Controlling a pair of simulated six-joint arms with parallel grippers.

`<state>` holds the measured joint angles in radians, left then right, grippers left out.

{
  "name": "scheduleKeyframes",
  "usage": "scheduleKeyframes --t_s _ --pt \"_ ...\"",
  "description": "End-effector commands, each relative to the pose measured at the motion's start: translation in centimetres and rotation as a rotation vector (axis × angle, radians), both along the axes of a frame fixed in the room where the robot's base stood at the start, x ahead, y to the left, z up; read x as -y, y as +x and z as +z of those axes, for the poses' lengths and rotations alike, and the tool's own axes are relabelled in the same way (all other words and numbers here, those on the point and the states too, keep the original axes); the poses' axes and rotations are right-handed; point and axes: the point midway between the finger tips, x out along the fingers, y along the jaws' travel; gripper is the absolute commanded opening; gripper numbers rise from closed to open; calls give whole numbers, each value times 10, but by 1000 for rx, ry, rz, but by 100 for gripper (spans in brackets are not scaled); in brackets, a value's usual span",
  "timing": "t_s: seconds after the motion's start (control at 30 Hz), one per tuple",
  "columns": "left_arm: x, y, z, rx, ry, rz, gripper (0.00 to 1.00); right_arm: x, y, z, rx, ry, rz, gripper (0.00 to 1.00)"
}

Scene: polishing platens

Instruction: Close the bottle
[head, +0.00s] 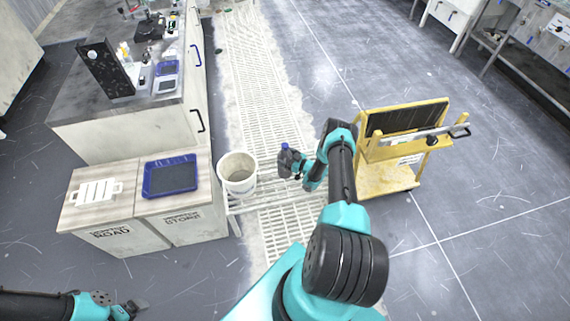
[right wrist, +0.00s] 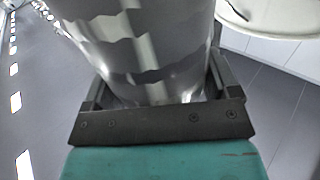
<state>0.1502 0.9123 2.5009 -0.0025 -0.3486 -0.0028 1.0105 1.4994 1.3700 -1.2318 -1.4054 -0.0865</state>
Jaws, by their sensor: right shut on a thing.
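My right gripper (head: 291,162) is shut on a grey, shiny bottle (right wrist: 145,45), held in the air just right of the white bucket. In the right wrist view the bottle's wide body fills the space between the two fingers; its top is out of that view. In the head view a small blue piece (head: 285,146), which looks like a cap, shows at the top of what I hold; whether it is seated tightly is too small to tell. My left gripper (head: 136,307) is low at the bottom left, away from everything, its fingers too small to read.
A white bucket (head: 238,188) stands beside a low cabinet with a blue tray (head: 148,178) and a white rack (head: 98,191). A bench (head: 75,100) with a black panel is behind. A yellow cart (head: 385,180) stands right. Pale floor grating (head: 262,80) runs between.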

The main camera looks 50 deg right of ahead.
Motion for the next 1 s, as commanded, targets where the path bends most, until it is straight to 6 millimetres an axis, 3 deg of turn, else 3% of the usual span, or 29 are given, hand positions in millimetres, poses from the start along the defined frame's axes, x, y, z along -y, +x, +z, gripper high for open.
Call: scheduleKeyframes --t_s 0.2,0.57,0.87,1.0 --pt "0 0 0 0 0 0 93 0 0 0 0 0 0 45" --pt "0 0 0 0 0 0 93 1 0 5 1 -1 0 45" --pt "0 0 0 0 0 0 93 1 1 39 3 0 0 45" --pt "0 0 0 0 0 0 93 -23 -21 38 -1 6 -1 45"
